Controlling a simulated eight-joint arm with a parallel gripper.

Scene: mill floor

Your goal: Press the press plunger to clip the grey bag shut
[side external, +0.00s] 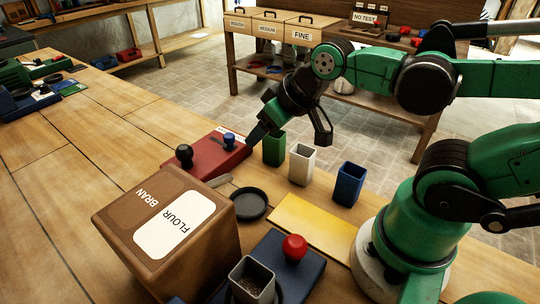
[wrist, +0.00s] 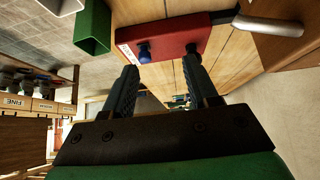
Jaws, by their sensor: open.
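A red box (side external: 207,158) on the bench carries a black knob (side external: 184,154) and a smaller blue knob (side external: 229,139). The wrist view shows the red box (wrist: 165,37) ahead, with the blue knob (wrist: 144,55) between the fingers' lines. A red knob (side external: 294,247) stands on a dark blue base (side external: 312,270) beside a grey square cup (side external: 248,282) holding dark grains. I cannot tell which knob is the press plunger. No grey bag is recognisable. My gripper (side external: 257,134) is open and empty near the red box's right end; it shows in the wrist view (wrist: 160,66).
A brown BRAN/FLOUR box (side external: 215,255) stands in front, near a dark round dish (side external: 250,204). Green (side external: 274,148), white (side external: 301,165) and blue (side external: 349,184) cups line the edge. A yellow board (side external: 312,225) lies by my base. The left bench is mostly clear.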

